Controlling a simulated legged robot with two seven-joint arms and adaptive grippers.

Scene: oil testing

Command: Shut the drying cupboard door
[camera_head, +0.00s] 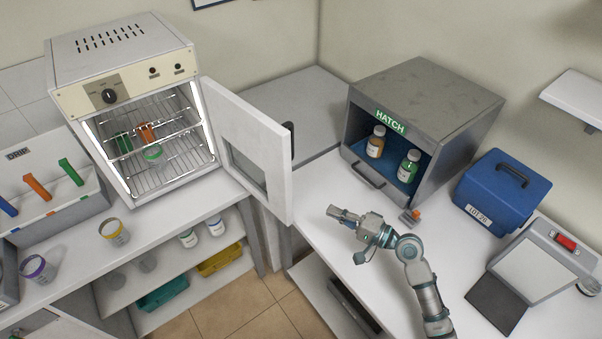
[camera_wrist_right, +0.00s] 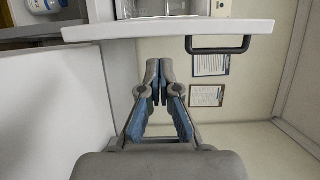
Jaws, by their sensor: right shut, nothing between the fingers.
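The drying cupboard (camera_head: 120,65) stands at the left of the head view, with its wire shelves showing inside. Its white door (camera_head: 262,135) is hinged on the right side and stands wide open toward the front right. The door has a small window and a dark handle (camera_head: 288,140). In the right wrist view the door (camera_wrist_right: 170,30) shows edge-on across the top, with its dark bar handle (camera_wrist_right: 218,50). My right gripper (camera_head: 338,214) is shut and empty, to the right of the door and apart from it; its fingers also show in the wrist view (camera_wrist_right: 158,80). My left gripper is not in view.
A hatch box (camera_head: 440,95) with two bottles stands on the right counter, beside a blue case (camera_head: 500,190) and a flat-topped device (camera_head: 530,270). Cups, including a yellow-banded one (camera_head: 114,232), stand on the left counter. Orange and green items lie inside the cupboard.

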